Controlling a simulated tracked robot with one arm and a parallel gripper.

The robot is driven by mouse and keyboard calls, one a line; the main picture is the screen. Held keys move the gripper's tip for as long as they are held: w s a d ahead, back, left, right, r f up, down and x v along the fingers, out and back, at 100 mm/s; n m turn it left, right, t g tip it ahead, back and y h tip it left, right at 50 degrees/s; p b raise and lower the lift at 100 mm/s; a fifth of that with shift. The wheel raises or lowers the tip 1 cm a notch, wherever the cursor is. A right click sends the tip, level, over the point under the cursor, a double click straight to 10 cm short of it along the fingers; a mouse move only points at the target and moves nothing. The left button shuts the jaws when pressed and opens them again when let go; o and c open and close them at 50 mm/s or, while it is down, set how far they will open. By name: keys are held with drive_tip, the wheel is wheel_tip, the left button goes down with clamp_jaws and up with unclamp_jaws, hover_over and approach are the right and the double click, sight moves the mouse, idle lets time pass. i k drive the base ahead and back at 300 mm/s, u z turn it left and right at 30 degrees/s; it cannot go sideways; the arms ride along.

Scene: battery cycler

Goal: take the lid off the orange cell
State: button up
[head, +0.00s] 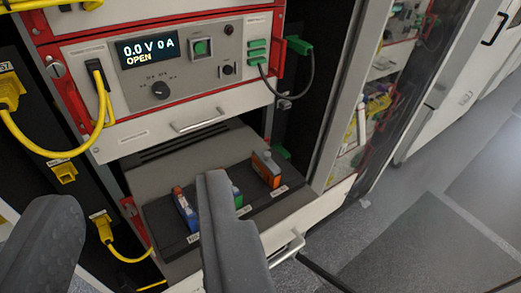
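My gripper (137,190) is in the foreground with its two dark grey fingers wide apart and nothing between them. An orange cell (268,170) with a dark side stands upright at the right end of a dark tray (222,222) in an open drawer. It is beyond and to the right of my right finger, apart from it in the picture. A blue cell with some orange (186,210) stands at the tray's left. A green and blue cell (238,197) is mostly hidden by my right finger.
Above the drawer is a cycler panel (190,75) with a display (148,50) reading "0.0 V 0 A OPEN". Yellow cables (55,150) hang at left, a green plug (298,45) at right. The drawer has a handle (290,248). Grey floor (430,215) is clear at right.

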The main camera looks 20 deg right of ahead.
sight(265, 157)
drive_tip(key=i, duration=0.85)
